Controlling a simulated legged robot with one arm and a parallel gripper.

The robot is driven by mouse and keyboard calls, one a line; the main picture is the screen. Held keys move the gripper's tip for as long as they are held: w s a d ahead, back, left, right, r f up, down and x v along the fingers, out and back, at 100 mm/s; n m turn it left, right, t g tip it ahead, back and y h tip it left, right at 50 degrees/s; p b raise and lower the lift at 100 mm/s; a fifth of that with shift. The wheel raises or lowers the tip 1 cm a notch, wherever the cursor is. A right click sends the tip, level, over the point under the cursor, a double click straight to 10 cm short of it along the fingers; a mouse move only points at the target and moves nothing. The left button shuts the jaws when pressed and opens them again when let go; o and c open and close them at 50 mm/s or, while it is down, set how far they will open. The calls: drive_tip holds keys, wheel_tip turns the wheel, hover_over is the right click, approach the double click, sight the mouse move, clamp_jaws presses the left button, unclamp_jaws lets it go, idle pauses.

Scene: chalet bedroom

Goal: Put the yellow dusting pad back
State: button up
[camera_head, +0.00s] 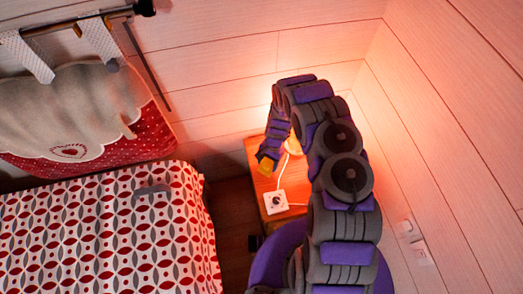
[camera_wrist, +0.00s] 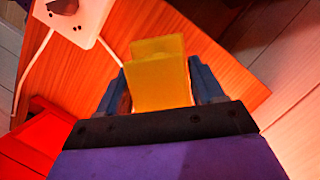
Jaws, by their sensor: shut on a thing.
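The yellow dusting pad (camera_wrist: 160,82) is a small block held between the two dark fingers of my gripper (camera_wrist: 158,72). My gripper is shut on it. In the head view the yellow pad (camera_head: 264,166) shows at the tip of my gripper (camera_head: 267,159), over the left part of a small wooden bedside table (camera_head: 271,184). The wooden top also fills much of the wrist view (camera_wrist: 105,50), behind the pad. I cannot tell whether the pad touches the tabletop.
A white socket box (camera_head: 276,202) with a cable sits on the table, nearer than the pad. A glowing lamp (camera_head: 294,146) is partly hidden behind my arm. A bed with a red-and-white patterned cover (camera_head: 110,240) stands left. Walls close in behind and right.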

drive_tip(key=w+a, duration=0.1)
drive_tip(key=w, duration=0.2)
drive_tip(key=w+b, duration=0.1)
drive_tip(key=w, duration=0.2)
drive_tip(key=w+a+f+b, duration=0.1)
drive_tip(key=w, duration=0.2)
drive_tip(key=shift+w+a, duration=0.2)
drive_tip(key=shift+a, duration=0.1)
drive_tip(key=shift+f+b, duration=0.75)
drive_tip(key=shift+f, duration=1.05)
drive_tip(key=shift+c, duration=0.3)
drive_tip(key=o, duration=1)
drive_tip(key=shift+r, duration=0.1)
drive_tip(key=shift+r, duration=0.15)
